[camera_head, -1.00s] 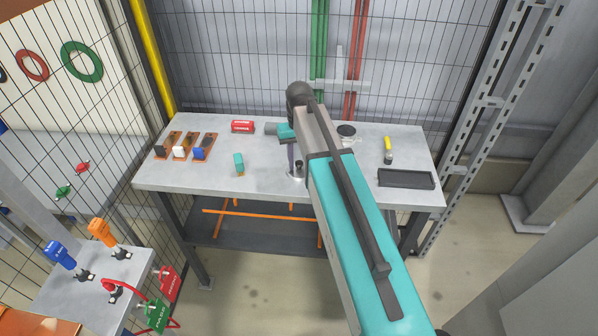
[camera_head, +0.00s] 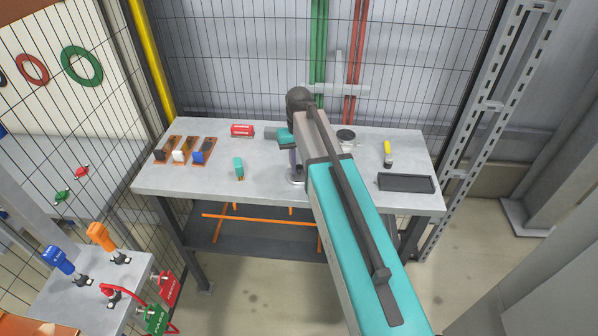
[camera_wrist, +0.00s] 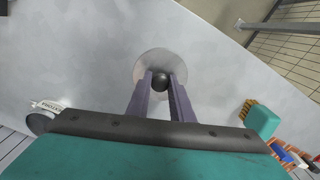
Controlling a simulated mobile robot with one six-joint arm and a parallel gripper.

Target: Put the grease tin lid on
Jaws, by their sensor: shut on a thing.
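The grease tin lid is a pale round disc (camera_wrist: 150,68) with a dark ball knob (camera_wrist: 161,82). In the wrist view my gripper (camera_wrist: 163,85) is shut on the knob, one purple finger on each side. In the head view the lid (camera_head: 295,180) shows partly beside my arm, at or just above the bench top; I cannot tell if it touches. The grease tin (camera_head: 346,138) stands open, with a dark inside, farther back and to the right. It also shows partly in the wrist view (camera_wrist: 40,120), at the lower left.
The bench (camera_head: 340,195) holds a teal-topped block (camera_head: 239,169), a red box (camera_head: 242,131), several small parts on orange bases (camera_head: 182,150), a yellow-handled tool (camera_head: 387,153) and a black tray (camera_head: 405,183). A mesh fence stands behind. Bare bench lies around the lid.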

